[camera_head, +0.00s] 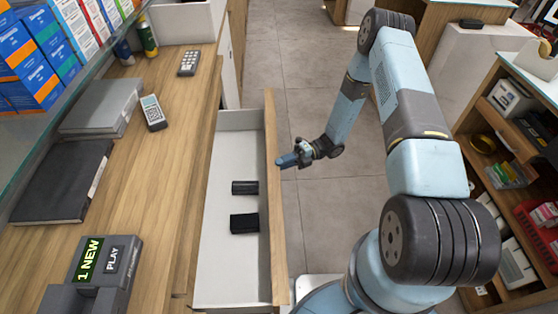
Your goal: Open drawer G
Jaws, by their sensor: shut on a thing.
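A drawer (217,205) stands pulled out from the wooden counter at the left, its white inside in plain view. Its wooden front panel (272,215) faces the aisle. No letter shows on it from here, so I cannot read whether it is G. My gripper (281,161) is at the outer side of this panel, about halfway along, shut on the drawer there. The handle and the exact grip are hidden from this angle. Two small black items, one (245,187) behind the other (244,223), lie in the drawer.
Shelves with goods (505,130) stand at the right. The tiled floor (325,215) between is open, apart from my arm.

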